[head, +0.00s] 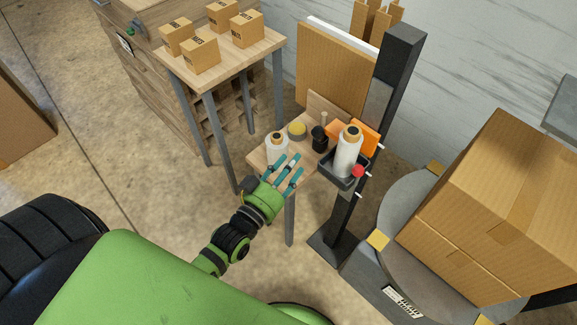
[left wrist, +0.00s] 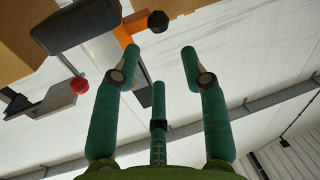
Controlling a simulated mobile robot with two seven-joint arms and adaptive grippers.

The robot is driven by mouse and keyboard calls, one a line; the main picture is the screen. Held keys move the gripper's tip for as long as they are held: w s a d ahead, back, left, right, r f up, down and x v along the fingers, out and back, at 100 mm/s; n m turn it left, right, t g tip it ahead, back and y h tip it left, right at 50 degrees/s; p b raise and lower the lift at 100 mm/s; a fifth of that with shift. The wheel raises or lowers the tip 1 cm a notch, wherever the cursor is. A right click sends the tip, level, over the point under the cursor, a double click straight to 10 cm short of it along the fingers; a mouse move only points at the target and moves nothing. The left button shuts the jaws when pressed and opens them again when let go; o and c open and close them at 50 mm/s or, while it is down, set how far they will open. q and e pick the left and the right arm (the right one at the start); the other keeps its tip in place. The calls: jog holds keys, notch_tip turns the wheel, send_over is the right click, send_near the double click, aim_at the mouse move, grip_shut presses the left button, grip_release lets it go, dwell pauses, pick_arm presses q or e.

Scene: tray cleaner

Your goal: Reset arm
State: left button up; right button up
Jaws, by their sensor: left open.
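My left gripper (head: 285,172), green with teal fingers, is stretched out over the near edge of a small wooden side table (head: 262,157). In the left wrist view its three fingers (left wrist: 160,75) are spread apart with nothing between them. It is open and empty. A white tape roll (head: 277,141) sits on the small table just beyond the fingers. A roll of stretch film (head: 348,152) stands in a dark holder to the right of the gripper, apart from it. My right gripper does not show in either view.
A black post (head: 383,110) with a red knob (head: 358,171) stands right of the gripper. A turntable (head: 388,215) carries a large cardboard box (head: 500,205). A taller table (head: 240,58) with several small boxes stands behind.

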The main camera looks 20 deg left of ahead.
pick_arm(q)
jog(key=shift+s, duration=0.15)
dwell(0.4)
jog(key=s+f+m+g+y, duration=0.1)
jog(key=s+f+g, duration=0.3)
jog(key=f, duration=0.9)
jog(key=s+f+g, duration=0.4)
jog(key=s+f, duration=0.1)
jog(key=f, duration=0.8)
jog(key=s+a+f+g, duration=0.1)
jog(key=s+f+g, duration=0.2)
jog(key=s+f, duration=0.2)
jog(key=s+a+f+m+g+y, duration=0.1)
jog(key=s+f, duration=0.5)
jog(key=s, duration=0.6)
jog(key=s+a+f+g, duration=0.2)
jog(key=s+f+g, duration=0.2)
jog(key=s, duration=0.5)
notch_tip(320, 180, down, 2)
jog(key=shift+s+a+f+m+g+y, duration=0.15)
jog(key=shift+s+m+g+y, duration=0.1)
jog(key=shift+m+g+y, duration=0.15)
jog(key=shift+c, duration=0.5)
jog(key=shift+w, duration=0.2)
